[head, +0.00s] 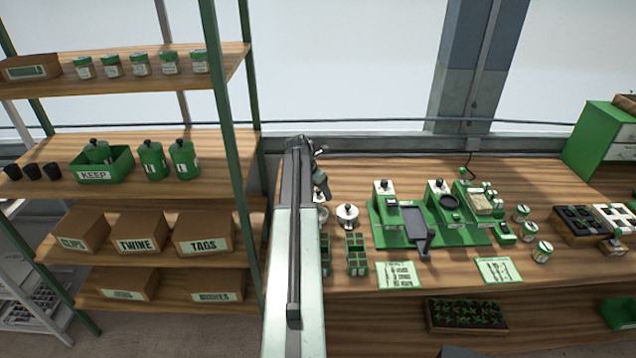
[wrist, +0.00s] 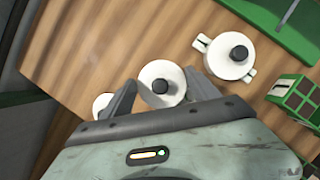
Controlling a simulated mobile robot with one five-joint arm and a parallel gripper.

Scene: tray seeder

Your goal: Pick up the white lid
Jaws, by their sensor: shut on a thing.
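The white lid (wrist: 158,69), round with a black knob, is between the fingers of my gripper (wrist: 161,82) in the wrist view. The gripper is shut on it, with a finger on each side of the knob; the exact contact is hard to see. In the head view my gripper (head: 322,192) is over the left end of the bench, and the lid is mostly hidden by my arm. Another white round thing (wrist: 101,102) shows partly behind the left finger; I cannot tell what it is.
A white pot with side handles and a black-knobbed lid (wrist: 229,68) stands close to the right; it also shows in the head view (head: 347,218). Green seed racks (head: 357,268) stand in front. A green seeder station (head: 390,238) is farther right. Shelving (head: 225,131) stands left.

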